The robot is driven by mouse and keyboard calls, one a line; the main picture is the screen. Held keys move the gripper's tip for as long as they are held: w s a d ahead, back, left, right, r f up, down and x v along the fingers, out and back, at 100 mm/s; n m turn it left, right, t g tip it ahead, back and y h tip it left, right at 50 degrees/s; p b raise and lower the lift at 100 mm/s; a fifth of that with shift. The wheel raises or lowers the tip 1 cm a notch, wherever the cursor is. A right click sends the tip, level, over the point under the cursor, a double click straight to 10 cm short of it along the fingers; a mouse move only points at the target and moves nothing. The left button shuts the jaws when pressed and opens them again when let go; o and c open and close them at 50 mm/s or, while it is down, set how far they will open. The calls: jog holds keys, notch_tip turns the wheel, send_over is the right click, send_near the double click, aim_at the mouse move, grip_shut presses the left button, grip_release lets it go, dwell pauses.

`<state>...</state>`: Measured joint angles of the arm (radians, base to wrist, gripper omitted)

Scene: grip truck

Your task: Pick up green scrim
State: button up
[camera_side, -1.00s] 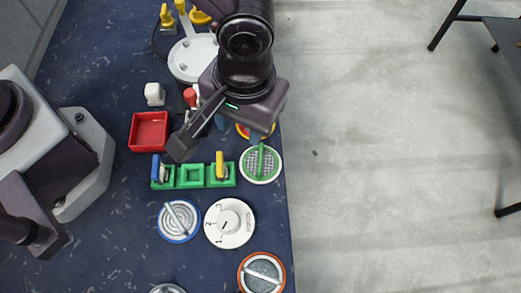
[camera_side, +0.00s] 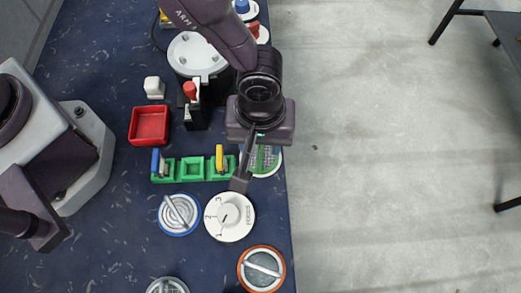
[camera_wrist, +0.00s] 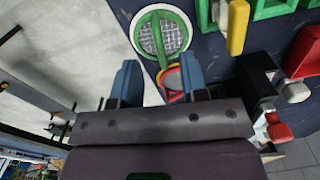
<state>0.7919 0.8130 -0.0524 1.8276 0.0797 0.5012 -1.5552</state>
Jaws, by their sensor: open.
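The green scrim (camera_side: 266,156) is a round white-rimmed disc with a grey mesh and a green bar, near the table's right edge. In the side view my gripper and wrist cover part of it. It shows whole in the wrist view (camera_wrist: 162,36), just beyond the fingertips. My gripper (camera_wrist: 158,84) is open, with two blue fingers apart and nothing between them. In the side view my wrist (camera_side: 260,120) is above the scrim's upper part. I cannot tell the height of the fingers above it.
A green holder (camera_side: 192,169) with blue and yellow upright pieces stands left of the scrim. A white dial (camera_side: 229,217) lies below it, with blue-rimmed (camera_side: 179,214) and orange-rimmed (camera_side: 262,269) discs nearby. A red tray (camera_side: 149,125) is farther left. Bare floor lies beyond the right edge.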

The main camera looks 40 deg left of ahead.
aim_at(261, 151)
notch_tip(261, 151, down, 4)
jog(key=shift+f, duration=0.25)
grip_shut()
jog(key=shift+r, duration=0.1)
